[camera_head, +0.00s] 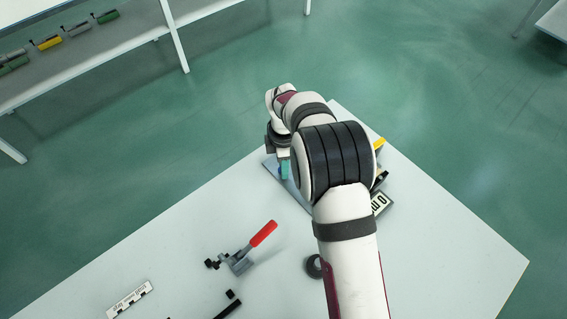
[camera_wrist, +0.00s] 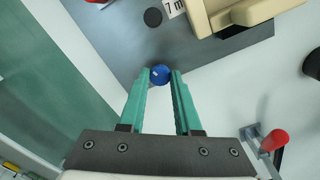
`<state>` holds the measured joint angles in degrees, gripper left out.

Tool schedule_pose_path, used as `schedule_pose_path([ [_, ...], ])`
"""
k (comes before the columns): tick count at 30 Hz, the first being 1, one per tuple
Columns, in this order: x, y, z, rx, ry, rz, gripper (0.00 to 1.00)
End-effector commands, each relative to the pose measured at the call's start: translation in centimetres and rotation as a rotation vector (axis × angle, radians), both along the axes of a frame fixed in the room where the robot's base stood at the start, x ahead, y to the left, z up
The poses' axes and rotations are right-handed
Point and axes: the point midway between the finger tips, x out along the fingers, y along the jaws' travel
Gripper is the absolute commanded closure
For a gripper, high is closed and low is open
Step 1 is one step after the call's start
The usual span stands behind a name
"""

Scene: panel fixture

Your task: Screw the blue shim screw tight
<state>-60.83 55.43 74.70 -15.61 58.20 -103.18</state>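The blue shim screw (camera_wrist: 160,76) shows in the wrist view as a small round head at the edge of the grey panel (camera_wrist: 110,45). My gripper (camera_wrist: 161,73) has two teal fingers, with their tips on either side of the screw head. The head fills the gap between the tips, and they appear to touch it on both sides. In the head view my gripper (camera_head: 284,172) is over the far corner of the table, low at the panel (camera_head: 270,163). My arm hides most of the panel there, and the screw is not visible.
A toggle clamp with a red handle (camera_head: 264,233) stands on the white table (camera_head: 430,250), left of my arm; it also shows in the wrist view (camera_wrist: 274,141). A black ring (camera_head: 313,266) and a label strip (camera_head: 130,299) lie nearby. Cream blocks (camera_wrist: 240,14) sit on the panel.

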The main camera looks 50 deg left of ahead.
Motion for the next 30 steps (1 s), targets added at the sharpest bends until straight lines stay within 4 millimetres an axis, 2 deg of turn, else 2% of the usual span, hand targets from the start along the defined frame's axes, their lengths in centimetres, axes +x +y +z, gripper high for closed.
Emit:
schedule_pose_path([
  [1, 0.01, 0.02, 0.02, 0.001, -0.001, 0.0, 0.79],
  [4, 0.01, 0.02, 0.02, 0.001, -0.001, 0.0, 0.97],
  [5, 0.02, 0.03, 0.03, 0.001, -0.001, 0.0, 1.0],
  [17, 0.02, 0.03, 0.05, 0.001, -0.001, -0.038, 1.0],
  [23, -0.01, 0.04, 0.03, 0.001, 0.001, -0.153, 1.0],
  [30, -0.04, 0.05, 0.04, 0.001, 0.001, -0.37, 1.0],
])
